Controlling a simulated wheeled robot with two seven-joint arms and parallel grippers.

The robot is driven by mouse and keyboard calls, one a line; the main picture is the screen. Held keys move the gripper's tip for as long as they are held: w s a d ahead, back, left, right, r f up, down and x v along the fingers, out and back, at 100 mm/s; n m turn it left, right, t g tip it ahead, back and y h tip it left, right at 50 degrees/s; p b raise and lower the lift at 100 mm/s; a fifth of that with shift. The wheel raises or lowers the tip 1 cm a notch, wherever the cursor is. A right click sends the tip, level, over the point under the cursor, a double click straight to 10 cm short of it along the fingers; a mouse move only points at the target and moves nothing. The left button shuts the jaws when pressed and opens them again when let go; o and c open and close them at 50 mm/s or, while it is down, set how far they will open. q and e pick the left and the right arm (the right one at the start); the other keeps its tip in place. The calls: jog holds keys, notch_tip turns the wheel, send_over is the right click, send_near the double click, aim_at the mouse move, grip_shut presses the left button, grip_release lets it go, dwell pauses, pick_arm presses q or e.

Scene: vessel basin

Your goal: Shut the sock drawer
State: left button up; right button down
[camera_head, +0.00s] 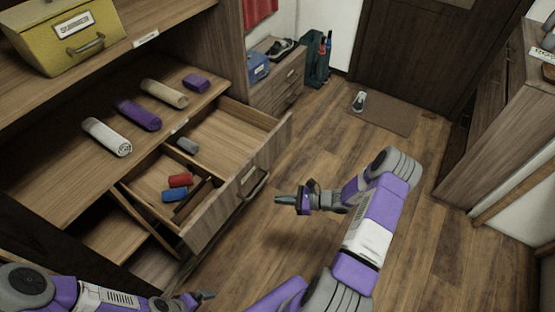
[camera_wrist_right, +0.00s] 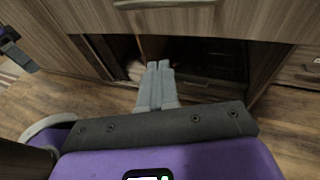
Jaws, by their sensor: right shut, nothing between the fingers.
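The sock drawer (camera_head: 215,212) is pulled out of the wooden cabinet. A red roll (camera_head: 180,180), a blue roll (camera_head: 174,195) and a grey roll (camera_head: 188,146) lie inside it. Its front carries a bar handle (camera_head: 254,187), which also shows at the top edge of the right wrist view (camera_wrist_right: 165,3). My right gripper (camera_head: 279,200) is shut and empty, just right of the drawer front and apart from it. In the wrist view its fingers (camera_wrist_right: 160,68) are together below the drawer front. My left gripper (camera_head: 205,295) is low at the bottom edge; its jaws are too small to judge.
Rolled cloths in white (camera_head: 107,137), purple (camera_head: 139,114) and beige (camera_head: 164,93) lie on the shelf above, near a yellow bin (camera_head: 68,38). A small chest (camera_head: 277,82) stands beyond. Open wooden floor (camera_head: 310,165) lies right of the drawer.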

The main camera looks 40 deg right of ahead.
jog(key=d+r+m+t+h, duration=0.4)
jog(key=d+t, duration=0.1)
jog(key=d, duration=0.7)
pick_arm(q)
notch_tip(320, 180, down, 3)
jog(key=b, duration=0.3)
jog(key=shift+f, duration=0.2)
pick_arm(e)
send_near(271, 155)
jog(key=shift+m+t, duration=0.3)
jog(key=shift+t, duration=0.1)
jog(key=x, duration=0.7)
jog(key=shift+s+a+f, duration=0.15)
jog(key=shift+a, duration=0.05)
